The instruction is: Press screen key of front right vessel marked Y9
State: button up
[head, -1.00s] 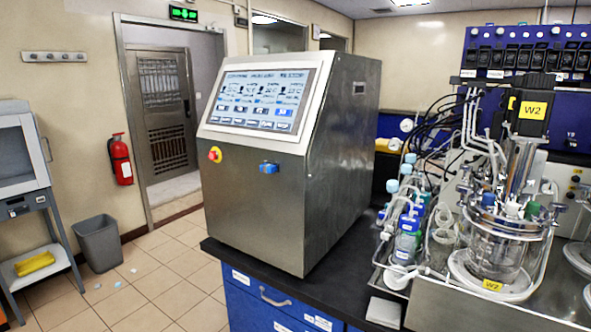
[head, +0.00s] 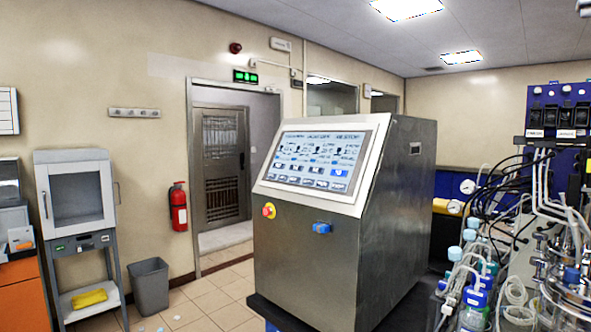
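The control cabinet (head: 335,265) is a steel box with a slanted front, standing on a dark bench in the middle of the head view. Its screen (head: 317,160) is lit and shows columns of small icons with rows of keys below; the lettering is too small to read. At the right edge, part of a glass vessel (head: 570,285) with tubing shows; no Y9 mark is readable. My gripper is not in view.
Bottles with blue caps (head: 470,262) and tubes crowd the bench right of the cabinet. At the left stand a grey bin (head: 150,287), a white cabinet on a stand (head: 75,200) and a red extinguisher (head: 179,206). Tiled floor (head: 215,298) lies open before the doorway.

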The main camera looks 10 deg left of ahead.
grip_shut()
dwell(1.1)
